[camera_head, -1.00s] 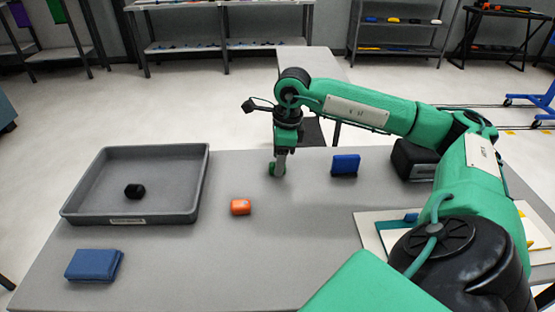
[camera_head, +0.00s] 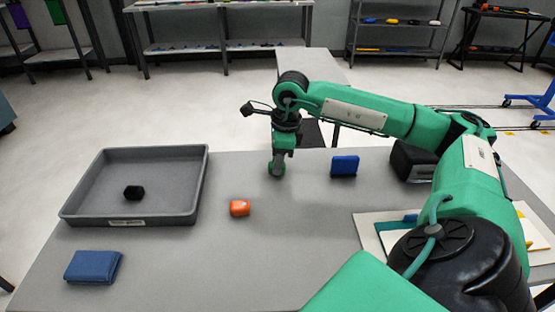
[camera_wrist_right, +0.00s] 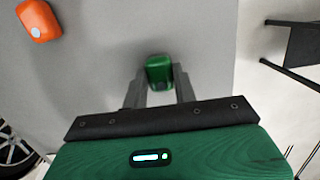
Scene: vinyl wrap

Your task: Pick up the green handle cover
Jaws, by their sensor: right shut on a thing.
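The green handle cover (camera_wrist_right: 159,70) is between the two fingers of my right gripper (camera_wrist_right: 160,84) in the right wrist view. In the head view my right gripper (camera_head: 277,168) points straight down at the table near its far edge, and a little of the green cover (camera_head: 271,169) shows at the fingertips. The right gripper is shut on the cover, at or very near the table surface; I cannot tell whether the cover touches it. My left gripper is not in view.
An orange block (camera_head: 240,208) lies left of the gripper. A grey tray (camera_head: 187,216) holding a black piece (camera_head: 134,192) stands at the left. A blue cloth-like block (camera_head: 93,266) lies in front of the tray. A blue block (camera_head: 345,166) and a black box (camera_head: 412,161) stand to the right.

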